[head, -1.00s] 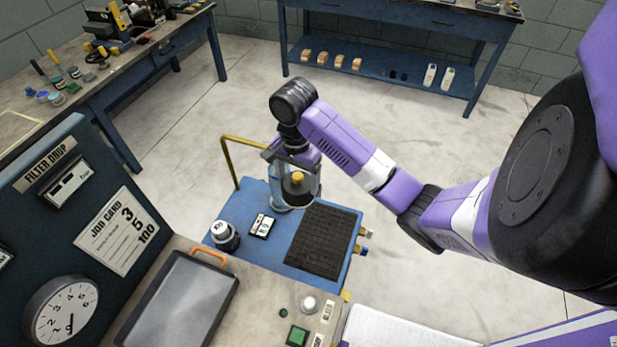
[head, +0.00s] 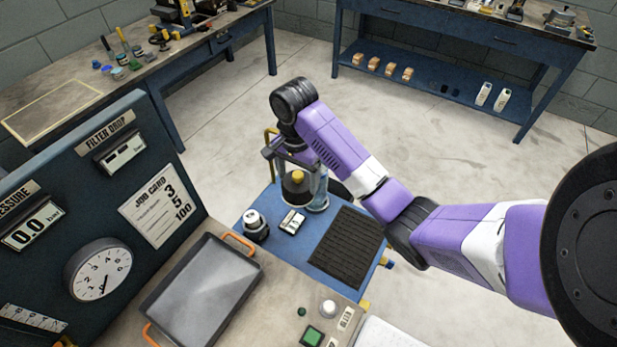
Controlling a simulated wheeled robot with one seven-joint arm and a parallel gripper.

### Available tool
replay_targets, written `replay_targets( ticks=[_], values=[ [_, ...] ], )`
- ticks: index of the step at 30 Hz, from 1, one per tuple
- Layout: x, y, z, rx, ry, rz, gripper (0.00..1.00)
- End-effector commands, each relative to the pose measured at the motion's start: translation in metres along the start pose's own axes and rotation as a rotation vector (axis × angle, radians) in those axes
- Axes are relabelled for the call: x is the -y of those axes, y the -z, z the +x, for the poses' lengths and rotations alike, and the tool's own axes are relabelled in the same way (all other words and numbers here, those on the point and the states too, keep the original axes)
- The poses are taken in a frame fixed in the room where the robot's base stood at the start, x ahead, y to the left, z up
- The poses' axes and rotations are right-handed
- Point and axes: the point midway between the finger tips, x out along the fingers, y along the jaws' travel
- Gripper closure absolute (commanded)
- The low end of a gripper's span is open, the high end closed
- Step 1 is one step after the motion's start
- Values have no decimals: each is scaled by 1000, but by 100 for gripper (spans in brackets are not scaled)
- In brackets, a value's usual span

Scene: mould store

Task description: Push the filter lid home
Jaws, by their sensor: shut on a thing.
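The filter lid (head: 297,190) is a dark disc with a yellow knob. My gripper (head: 291,162) is just above and behind it, over the far part of the blue cart top (head: 262,195). The gripper is shut on the lid, though its fingertips are partly hidden. A clear upright cylinder (head: 319,194), probably the filter housing, stands on the cart just right of the lid. In this view the lid overlaps the cylinder's left side. I cannot tell the gap or height between them.
A black ribbed mat (head: 346,247), a small display box (head: 292,221) and a white-topped canister (head: 255,225) are on the cart. A grey tray (head: 203,286) with orange handles lies on the nearer bench. The pressure display (head: 33,226) reads 0.0. A yellow rail (head: 269,140) rises behind.

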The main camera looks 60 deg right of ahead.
Motion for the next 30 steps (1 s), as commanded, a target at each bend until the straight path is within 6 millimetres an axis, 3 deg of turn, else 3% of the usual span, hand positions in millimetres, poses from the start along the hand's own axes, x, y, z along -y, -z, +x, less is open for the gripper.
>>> replay_targets(
  ticks=[9,30],
  values=[
    [30,-13,-2,-1,3,-48,71],
    [75,-32,-1,0,0,-127,71]
  ],
)
